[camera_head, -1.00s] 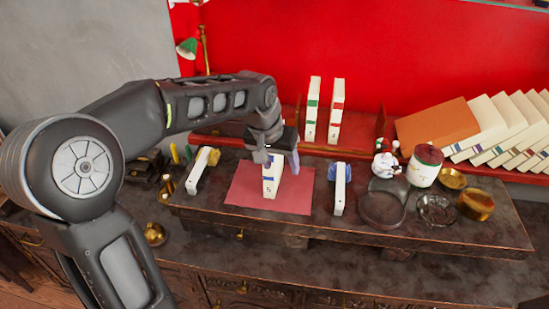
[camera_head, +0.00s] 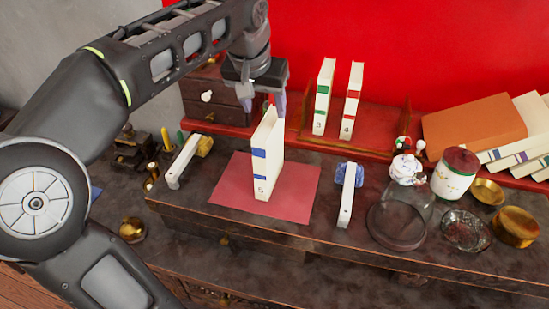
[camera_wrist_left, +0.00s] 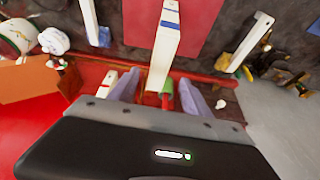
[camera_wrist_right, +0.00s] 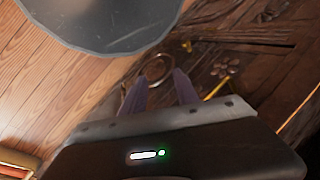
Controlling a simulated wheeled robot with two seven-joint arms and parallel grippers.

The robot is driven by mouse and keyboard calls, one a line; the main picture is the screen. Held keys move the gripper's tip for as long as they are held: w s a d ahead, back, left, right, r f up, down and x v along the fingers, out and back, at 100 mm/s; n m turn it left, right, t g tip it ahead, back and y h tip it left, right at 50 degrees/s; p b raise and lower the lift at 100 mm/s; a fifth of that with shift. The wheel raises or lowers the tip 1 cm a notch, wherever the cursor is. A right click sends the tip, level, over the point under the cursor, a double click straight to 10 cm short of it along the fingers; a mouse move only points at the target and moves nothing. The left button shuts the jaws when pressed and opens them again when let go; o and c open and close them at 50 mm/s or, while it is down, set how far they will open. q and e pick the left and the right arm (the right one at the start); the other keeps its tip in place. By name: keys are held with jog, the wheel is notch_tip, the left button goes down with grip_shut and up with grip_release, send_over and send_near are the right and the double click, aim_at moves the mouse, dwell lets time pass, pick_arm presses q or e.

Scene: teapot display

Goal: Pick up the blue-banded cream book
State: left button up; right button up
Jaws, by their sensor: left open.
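The blue-banded cream book (camera_head: 268,160) stands upright on the red mat (camera_head: 225,185), its spine with two blue bands facing the front. My left gripper (camera_head: 264,104) is open at the book's top end, fingers pointing down. In the left wrist view the book (camera_wrist_left: 167,48) lies in line with the gap between my left fingers (camera_wrist_left: 158,85), with space on both sides. It is not gripped. My right gripper (camera_wrist_right: 159,85) shows only in the right wrist view, with an empty gap between its fingers, over the floor and dark furniture.
Green-banded (camera_head: 323,97) and red-banded (camera_head: 351,100) cream books stand on the back rack. White bookend-like pieces (camera_head: 183,160) (camera_head: 346,195) flank the mat. A glass cover (camera_head: 398,225), a lidded jar (camera_head: 455,174), brass dishes (camera_head: 516,227) and leaning books fill the right side.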

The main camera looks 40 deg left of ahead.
aim_at(268, 123)
pick_arm(q)
jog(key=shift+f, duration=0.1)
jog(key=shift+x, duration=1.3)
jog(key=shift+p+x, duration=0.45)
jog(key=shift+x, duration=2.2)
jog(key=shift+d+f, duration=0.1)
jog(key=shift+f, duration=0.15)
grip_shut()
